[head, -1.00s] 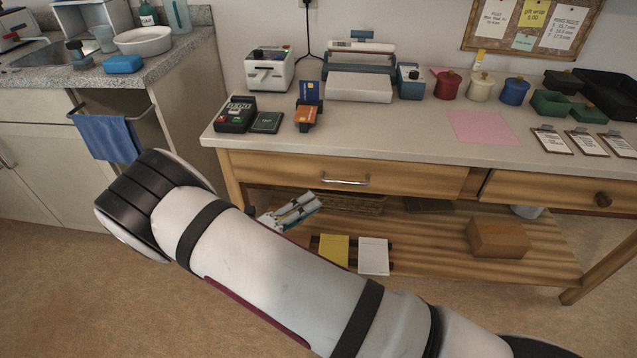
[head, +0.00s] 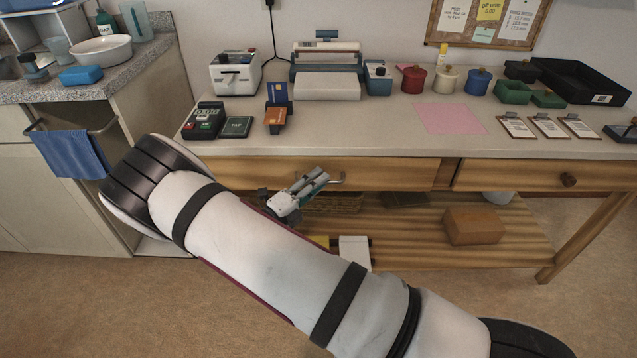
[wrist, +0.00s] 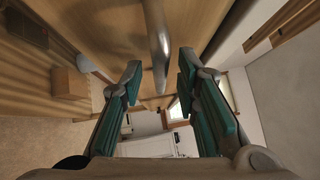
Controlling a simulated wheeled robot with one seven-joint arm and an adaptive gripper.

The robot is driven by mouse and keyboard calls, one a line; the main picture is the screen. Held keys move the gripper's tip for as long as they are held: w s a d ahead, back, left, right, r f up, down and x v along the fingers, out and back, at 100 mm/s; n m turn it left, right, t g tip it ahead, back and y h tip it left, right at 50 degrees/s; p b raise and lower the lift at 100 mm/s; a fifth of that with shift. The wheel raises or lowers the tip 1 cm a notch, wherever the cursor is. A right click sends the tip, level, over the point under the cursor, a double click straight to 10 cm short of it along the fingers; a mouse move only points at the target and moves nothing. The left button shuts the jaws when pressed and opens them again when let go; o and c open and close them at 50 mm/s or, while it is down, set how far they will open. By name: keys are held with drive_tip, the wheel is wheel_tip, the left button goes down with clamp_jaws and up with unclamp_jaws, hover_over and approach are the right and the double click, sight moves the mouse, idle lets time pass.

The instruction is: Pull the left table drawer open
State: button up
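The left table drawer (head: 400,174) has a pale wooden front and looks flush with the table. Its metal bar handle (head: 342,181) shows just right of my gripper (head: 318,180), which hides the handle's left part. In the wrist view, my gripper (wrist: 160,64) is open, with teal pads on both fingers. The curved handle (wrist: 157,40) comes down from the top and its lower end lies between the fingertips, with a gap to each side. I see no contact with either finger.
The right drawer (head: 520,176) has a round dark knob. The tabletop (head: 375,135) holds a card reader, a printer-like machine, jars and clipboards. A lower shelf (head: 400,235) carries a brown box (head: 472,226). A blue towel (head: 72,153) hangs on the counter at left.

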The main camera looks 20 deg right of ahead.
drive_tip(key=shift+w+d, duration=0.15)
drive_tip(key=shift+d, duration=0.25)
drive_tip(key=shift+c, duration=0.3)
clamp_jaws()
drive_tip(key=s+a+p, duration=0.3)
drive_tip(key=s+a, duration=0.1)
drive_tip(key=s, duration=0.9)
drive_tip(key=s+a+p, duration=0.3)
drive_tip(key=s+a, duration=0.1)
drive_tip(key=s, duration=0.9)
drive_tip(key=shift+s+a+p, duration=0.25)
drive_tip(key=shift+a+p, duration=0.15)
drive_tip(key=shift+o, duration=0.3)
unclamp_jaws()
